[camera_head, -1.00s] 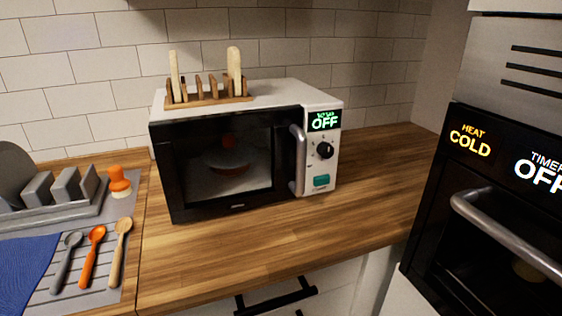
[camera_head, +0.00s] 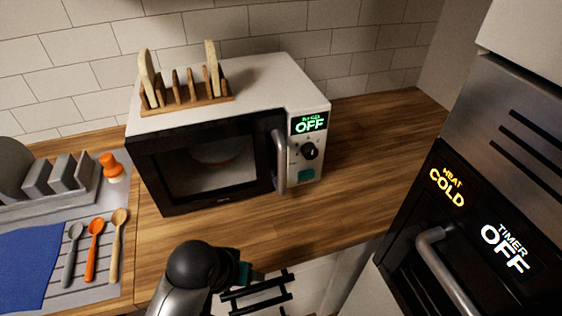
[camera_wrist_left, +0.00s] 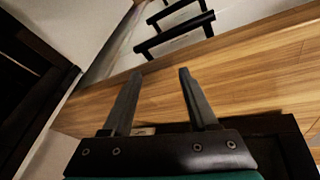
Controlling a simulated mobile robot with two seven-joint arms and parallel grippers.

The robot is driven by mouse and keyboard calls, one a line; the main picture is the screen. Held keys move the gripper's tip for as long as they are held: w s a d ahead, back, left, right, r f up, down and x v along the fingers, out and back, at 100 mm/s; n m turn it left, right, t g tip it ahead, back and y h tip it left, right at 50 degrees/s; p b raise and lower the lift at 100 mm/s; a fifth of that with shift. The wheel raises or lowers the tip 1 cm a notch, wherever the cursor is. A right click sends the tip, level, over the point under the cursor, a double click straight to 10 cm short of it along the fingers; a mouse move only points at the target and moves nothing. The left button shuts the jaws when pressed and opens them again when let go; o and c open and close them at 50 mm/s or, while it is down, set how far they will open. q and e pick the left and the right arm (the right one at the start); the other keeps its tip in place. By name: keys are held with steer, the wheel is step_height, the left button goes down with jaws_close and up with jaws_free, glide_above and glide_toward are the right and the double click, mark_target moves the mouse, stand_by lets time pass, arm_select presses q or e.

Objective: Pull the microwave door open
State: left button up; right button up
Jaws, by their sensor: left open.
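The microwave (camera_head: 270,85) stands on the wooden counter, white with a black front. Its dark glass door (camera_head: 205,160) is shut, with a vertical silver handle (camera_head: 279,162) at the door's right edge. The display reads OFF. My left arm comes in from the bottom of the head view, in front of the microwave and apart from it. My left gripper shows in the left wrist view (camera_wrist_left: 161,74), its two fingers apart with nothing between them. In the head view its fingers are hard to make out. My right gripper is not in view.
A wooden rack (camera_head: 188,104) stands on the microwave. An oven (camera_head: 465,225) with a silver handle is at the right. Spoons (camera_head: 95,250) and a blue cloth (camera_head: 30,265) lie at the left. Black drawer handles (camera_head: 262,281) are below the counter edge. Counter right of the microwave is clear.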

arm_select(q)
steer(key=w+d+r, duration=0.5)
steer(key=n+y+p, duration=0.2)
steer(key=n+y, duration=0.1)
glide_toward(282, 166)
steer(key=shift+t, duration=0.4)
steer(key=x, duration=1.1)
steer(key=shift+w+f, duration=0.1)
steer(key=shift+f, duration=0.15)
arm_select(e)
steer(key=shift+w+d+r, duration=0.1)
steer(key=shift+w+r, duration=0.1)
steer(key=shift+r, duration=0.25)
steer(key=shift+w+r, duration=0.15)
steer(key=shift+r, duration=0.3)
arm_select(q)
jaws_close()
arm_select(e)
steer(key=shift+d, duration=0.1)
